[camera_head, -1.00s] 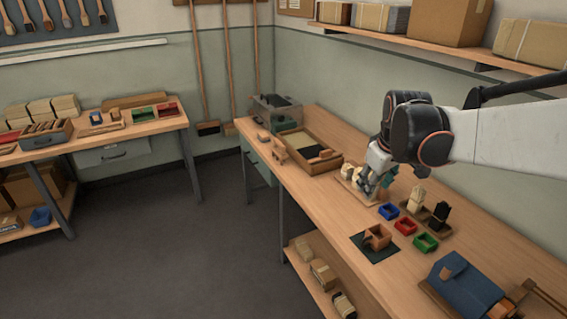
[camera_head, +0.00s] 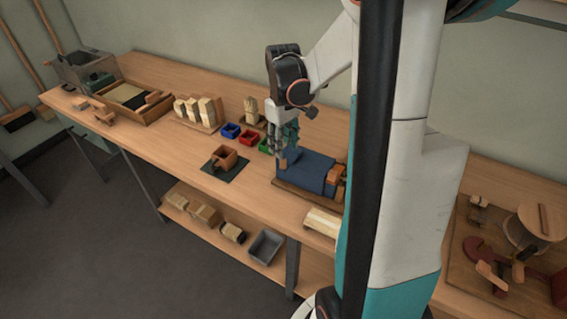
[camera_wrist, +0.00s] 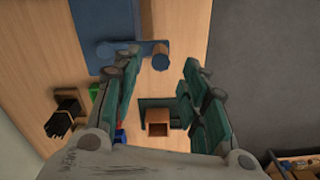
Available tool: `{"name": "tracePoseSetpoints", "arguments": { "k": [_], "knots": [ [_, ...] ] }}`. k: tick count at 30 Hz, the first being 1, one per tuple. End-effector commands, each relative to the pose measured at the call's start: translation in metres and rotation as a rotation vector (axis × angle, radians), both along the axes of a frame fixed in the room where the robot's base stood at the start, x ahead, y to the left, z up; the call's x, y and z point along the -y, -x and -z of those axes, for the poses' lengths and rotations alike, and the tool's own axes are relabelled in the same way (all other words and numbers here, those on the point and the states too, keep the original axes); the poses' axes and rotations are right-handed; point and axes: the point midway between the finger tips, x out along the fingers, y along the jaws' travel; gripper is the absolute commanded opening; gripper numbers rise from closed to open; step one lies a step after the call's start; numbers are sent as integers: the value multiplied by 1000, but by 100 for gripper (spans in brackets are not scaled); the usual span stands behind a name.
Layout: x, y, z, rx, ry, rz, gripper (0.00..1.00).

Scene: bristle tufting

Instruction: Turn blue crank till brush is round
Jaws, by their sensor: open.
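A blue machine (camera_head: 312,172) sits on a wooden base on the long bench. Its blue crank arm (camera_wrist: 125,45) carries a short round wooden handle (camera_wrist: 160,56), which also shows in the head view (camera_head: 283,164). My gripper (camera_head: 288,145) is open, pointing down just above this handle. In the wrist view the handle appears between my gripper's spread fingertips (camera_wrist: 161,62); whether they touch it cannot be told. A wooden block piece (camera_head: 335,182) is at the machine's right end, partly hidden by my column. I cannot make out a round brush there.
A small wooden box (camera_head: 223,158) stands on a dark mat left of the machine. Blue (camera_head: 230,131), red (camera_head: 249,138) and green (camera_head: 266,146) bins stand behind it. Light wooden blocks (camera_head: 207,112) stand further left. A red device (camera_head: 535,270) is at far right.

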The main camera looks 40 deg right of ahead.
Motion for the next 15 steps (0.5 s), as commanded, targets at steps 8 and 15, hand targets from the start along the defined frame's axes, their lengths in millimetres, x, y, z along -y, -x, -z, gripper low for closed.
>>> {"name": "tracePoseSetpoints", "arguments": {
  "k": [8,15],
  "knots": [
    [0,0,52,0,0,0,40],
    [0,0,71,1,0,-1,40]
  ]
}}
